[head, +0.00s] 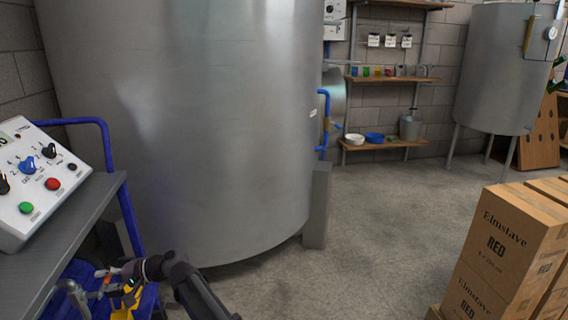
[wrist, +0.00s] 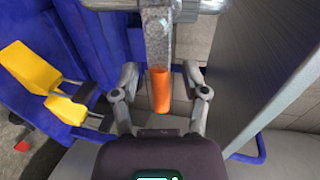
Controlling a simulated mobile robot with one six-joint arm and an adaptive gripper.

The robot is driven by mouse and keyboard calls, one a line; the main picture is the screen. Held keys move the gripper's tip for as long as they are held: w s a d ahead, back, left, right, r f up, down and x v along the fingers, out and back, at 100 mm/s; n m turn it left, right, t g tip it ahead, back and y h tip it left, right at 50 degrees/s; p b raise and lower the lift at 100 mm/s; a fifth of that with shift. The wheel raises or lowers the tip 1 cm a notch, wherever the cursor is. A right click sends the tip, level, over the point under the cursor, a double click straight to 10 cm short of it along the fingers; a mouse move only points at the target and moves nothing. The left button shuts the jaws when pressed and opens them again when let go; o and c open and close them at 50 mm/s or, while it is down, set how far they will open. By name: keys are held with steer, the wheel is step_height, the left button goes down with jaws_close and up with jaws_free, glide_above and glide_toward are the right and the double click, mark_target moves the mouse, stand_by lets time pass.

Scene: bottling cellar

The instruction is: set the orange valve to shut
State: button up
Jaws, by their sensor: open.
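The orange valve handle (wrist: 160,92) is a short orange grip in the middle of the wrist view. My gripper (wrist: 160,75) is open, with one finger on each side of the orange handle and visible gaps between. In the head view my gripper (head: 112,274) is at the lower left, by the small orange handle (head: 105,284) beside the blue cart. The valve's body and any shut marking cannot be made out.
A blue cart frame (head: 121,190) carries a control box (head: 40,180) with knobs and buttons. A yellow part (wrist: 30,68) sits on blue material left of my gripper. A large steel tank (head: 200,120) stands behind. Cartons (head: 500,245) stand at right; the floor between is clear.

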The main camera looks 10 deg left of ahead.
steer(key=shift+w+d, duration=0.1)
steer(key=shift+d, duration=0.35)
steer(key=w+d+f+t+h+p, duration=0.1)
steer(key=w+d+f+t+h, duration=0.2)
steer(key=d, duration=0.8)
steer(key=w+d+f+h, duration=0.1)
steer(key=w+d+f, duration=0.3)
steer(key=d, duration=0.7)
steer(key=w+d+f+t+h+p, duration=0.1)
steer(key=w+d+f+t+h, duration=0.3)
steer(key=d, duration=0.7)
steer(key=s+d+f+m+g+h, duration=0.1)
steer(key=s+d+m+h, duration=0.15)
steer(key=d, duration=1.55)
steer(key=s+d+m+g+h, duration=0.15)
steer(key=d+h, duration=0.25)
steer(key=d, duration=1.4)
step_height(320, 180, up, 38)
steer(key=p, duration=3.8)
steer(key=shift+s+d+p, duration=0.2)
steer(key=shift+s+p, duration=0.2)
steer(key=shift+f+h, duration=0.1)
steer(key=shift+h, duration=0.15)
steer(key=shift+a, duration=0.1)
